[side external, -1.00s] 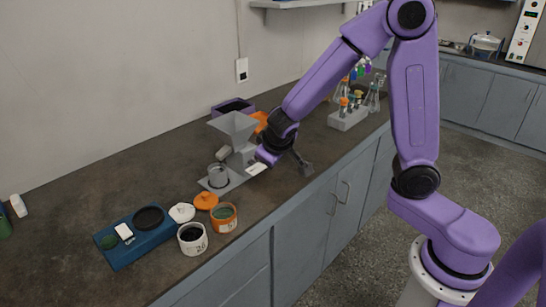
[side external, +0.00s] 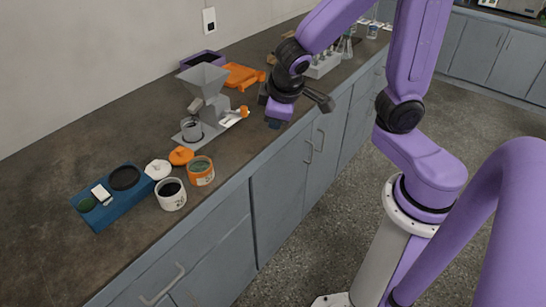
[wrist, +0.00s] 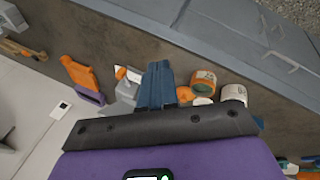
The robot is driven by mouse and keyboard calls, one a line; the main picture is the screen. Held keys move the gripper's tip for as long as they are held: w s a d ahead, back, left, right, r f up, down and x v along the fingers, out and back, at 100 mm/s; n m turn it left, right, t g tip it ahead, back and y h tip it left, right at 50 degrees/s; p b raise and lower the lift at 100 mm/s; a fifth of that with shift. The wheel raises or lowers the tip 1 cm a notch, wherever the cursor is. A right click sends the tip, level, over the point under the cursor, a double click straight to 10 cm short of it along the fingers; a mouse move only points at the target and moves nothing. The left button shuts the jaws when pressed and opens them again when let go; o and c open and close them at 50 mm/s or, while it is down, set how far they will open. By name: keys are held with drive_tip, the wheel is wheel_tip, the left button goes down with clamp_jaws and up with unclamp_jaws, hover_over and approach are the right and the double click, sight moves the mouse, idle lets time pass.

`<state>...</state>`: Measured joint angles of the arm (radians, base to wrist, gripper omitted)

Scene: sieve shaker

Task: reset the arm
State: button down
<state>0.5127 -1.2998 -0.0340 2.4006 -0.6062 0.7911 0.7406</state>
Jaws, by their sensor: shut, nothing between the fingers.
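My gripper (side external: 274,123) is at the front edge of the counter, to the right of the grey hopper device, and holds nothing. Its blue fingers show closed together in the wrist view (wrist: 155,88). The grey hopper device (side external: 203,84) stands upright on the counter, apart from my gripper, with a small clear cup (side external: 191,129) on its base. An orange-tipped part (side external: 244,112) sticks out on its right side. The wrist view shows the device only partly, behind the fingers.
A blue unit (side external: 125,208) with round black and green spots lies front left. Two open jars, white (side external: 171,195) and orange-banded (side external: 201,172), stand beside it with a white lid (side external: 158,169) and an orange lid (side external: 181,156). Behind are a purple tray (side external: 203,59) and orange tray (side external: 243,75).

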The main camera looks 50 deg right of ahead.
drive_tip(key=s+r+n+g+y, duration=0.1)
drive_tip(key=s+n+g+y, duration=0.2)
drive_tip(key=s, duration=1.4)
drive_tip(key=n, duration=0.3)
drive_tip(key=shift+a+r+n+g, duration=0.15)
drive_tip(key=shift+a+n+g, duration=0.15)
drive_tip(key=shift+a, duration=0.05)
drive_tip(key=c, duration=1.4)
unclamp_jaws()
drive_tip(key=shift+s, duration=0.3)
drive_tip(key=shift+c, duration=0.2)
drive_tip(key=o, duration=0.5)
drive_tip(key=shift+w+a+r, duration=0.15)
drive_tip(key=shift+w, duration=0.05)
drive_tip(key=w+a+r+m, duration=0.2)
drive_tip(key=w+a+m, duration=0.1)
drive_tip(key=w, duration=0.6)
wheel_tip(320, 180, up, 3)
drive_tip(key=m, duration=1.3)
hover_over(243, 107)
wheel_tip(243, 107, down, 16)
drive_tip(key=shift+s+f, duration=0.15)
drive_tip(key=shift+f, duration=0.05)
drive_tip(key=shift+c, duration=0.3)
